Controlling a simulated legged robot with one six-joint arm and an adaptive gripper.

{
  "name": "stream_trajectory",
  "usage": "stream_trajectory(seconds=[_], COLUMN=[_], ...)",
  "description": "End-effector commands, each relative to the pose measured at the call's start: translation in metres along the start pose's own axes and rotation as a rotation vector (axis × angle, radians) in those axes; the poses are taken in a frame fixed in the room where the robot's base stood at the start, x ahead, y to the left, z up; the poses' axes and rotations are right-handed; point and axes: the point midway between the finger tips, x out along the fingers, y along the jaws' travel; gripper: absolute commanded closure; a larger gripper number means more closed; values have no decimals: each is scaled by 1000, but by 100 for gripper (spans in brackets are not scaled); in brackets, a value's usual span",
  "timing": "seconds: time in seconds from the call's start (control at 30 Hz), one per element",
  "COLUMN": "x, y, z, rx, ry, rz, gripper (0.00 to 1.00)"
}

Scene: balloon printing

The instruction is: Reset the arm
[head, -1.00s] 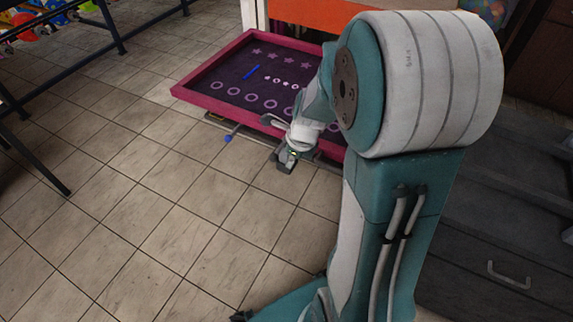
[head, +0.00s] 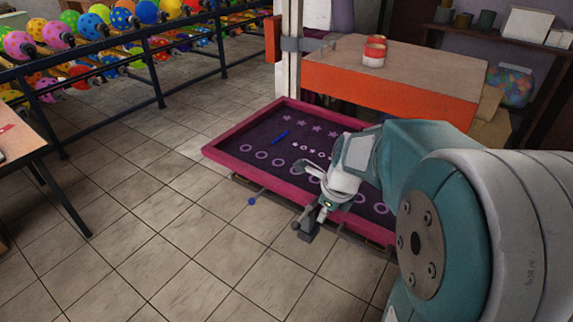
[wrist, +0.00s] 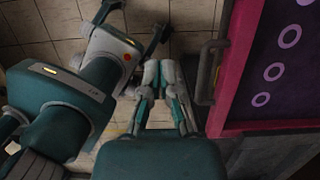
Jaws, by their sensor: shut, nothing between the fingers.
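My arm reaches in from the right of the head view and bends down at the front edge of a pink-rimmed printing frame (head: 226,158). My gripper (head: 306,230) hangs low there, over the tiled floor. In the wrist view, my gripper (wrist: 160,66) has its two fingers close together, shut with nothing between them. The frame's pink side (wrist: 232,65) stands to the right of the fingers, apart from them. The small size in the head view hides the exact fingertip gap.
A blue knob (head: 252,201) sticks out below the frame's front edge. An orange-fronted table (head: 390,85) with a red-and-white container stands behind. Balloon racks (head: 150,50) line the back left, and a table (head: 20,140) is at the left edge. Tiled floor at front left is clear.

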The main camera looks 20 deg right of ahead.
Motion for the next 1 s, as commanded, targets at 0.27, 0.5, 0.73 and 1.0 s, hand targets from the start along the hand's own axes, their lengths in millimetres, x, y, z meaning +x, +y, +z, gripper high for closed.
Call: stream_trajectory(seconds=[0.27, 0.5, 0.73, 1.0], x=[-15, -52, -80, -103], y=[16, 62, 104, 145], z=[5, 9, 3, -13], rx=[-220, -872, -1498, -2195], ry=[-4, 14, 72, 200], rz=[-30, -115, -201, -298], gripper=[100, 100, 100, 100])
